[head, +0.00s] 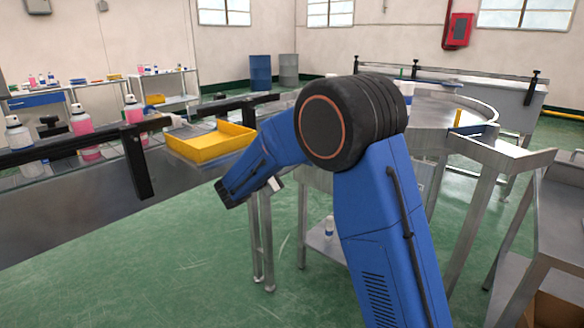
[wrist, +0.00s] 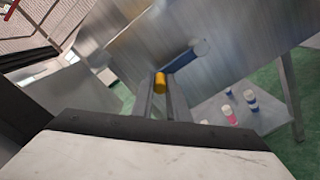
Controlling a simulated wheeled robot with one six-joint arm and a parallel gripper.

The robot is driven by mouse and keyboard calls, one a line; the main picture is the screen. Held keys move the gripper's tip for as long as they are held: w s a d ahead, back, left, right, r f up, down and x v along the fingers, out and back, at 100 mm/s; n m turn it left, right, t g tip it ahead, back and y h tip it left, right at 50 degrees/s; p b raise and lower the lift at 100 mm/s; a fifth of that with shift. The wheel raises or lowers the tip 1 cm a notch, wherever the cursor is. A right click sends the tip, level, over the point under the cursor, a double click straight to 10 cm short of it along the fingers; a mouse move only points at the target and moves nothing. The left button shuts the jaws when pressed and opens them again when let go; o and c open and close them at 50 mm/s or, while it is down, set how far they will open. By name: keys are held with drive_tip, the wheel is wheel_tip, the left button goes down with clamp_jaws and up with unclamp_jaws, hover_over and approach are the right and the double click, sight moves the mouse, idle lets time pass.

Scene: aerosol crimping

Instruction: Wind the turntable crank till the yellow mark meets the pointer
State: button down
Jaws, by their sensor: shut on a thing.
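The round steel turntable (head: 430,108) stands behind my arm in the head view. A small upright yellow piece (head: 457,118) shows at its near rim; I cannot tell whether it is the mark or the pointer. In the wrist view, my gripper (wrist: 161,88) has its two grey fingers closed around a yellow knob (wrist: 160,80). The knob is beside a blue bar (wrist: 186,57) on a steel panel, which looks like the crank.
A yellow tray (head: 208,146) sits at the end of the conveyor on the left, with pink bottles (head: 82,124) along it. A steel stand (head: 545,210) is at the right. In the wrist view, several small bottles (wrist: 232,117) stand on a lower shelf.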

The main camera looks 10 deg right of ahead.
drive_tip(key=c, duration=1.7)
unclamp_jaws()
drive_tip(key=v, duration=1.7)
drive_tip(key=shift+s+a, duration=0.15)
drive_tip(key=shift+a, duration=0.05)
